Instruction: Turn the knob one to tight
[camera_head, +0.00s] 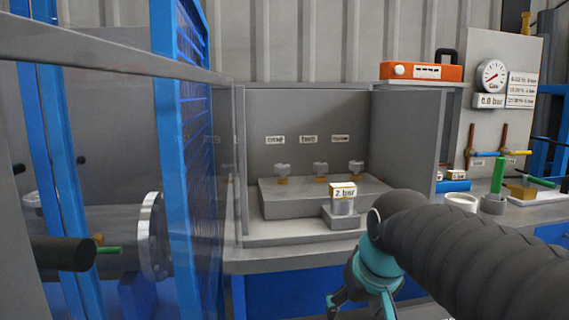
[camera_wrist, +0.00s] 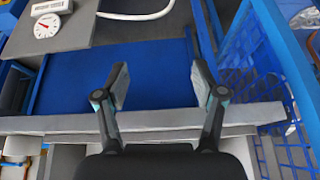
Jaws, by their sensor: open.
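Three small grey knobs on brass stems stand in a row on a grey stepped block (camera_head: 275,202) inside a recess: a left knob (camera_head: 282,170), a middle knob (camera_head: 320,168) and a right knob (camera_head: 356,167).
A block marked "2 bar" (camera_head: 343,191) stands on a grey pedestal before the knobs. A blue mesh guard (camera_head: 197,130) rises at left. An orange box (camera_head: 421,72) sits above right; a dial gauge (camera_head: 491,76) hangs at right. A green-handled tool (camera_head: 498,175) stands on the bench.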

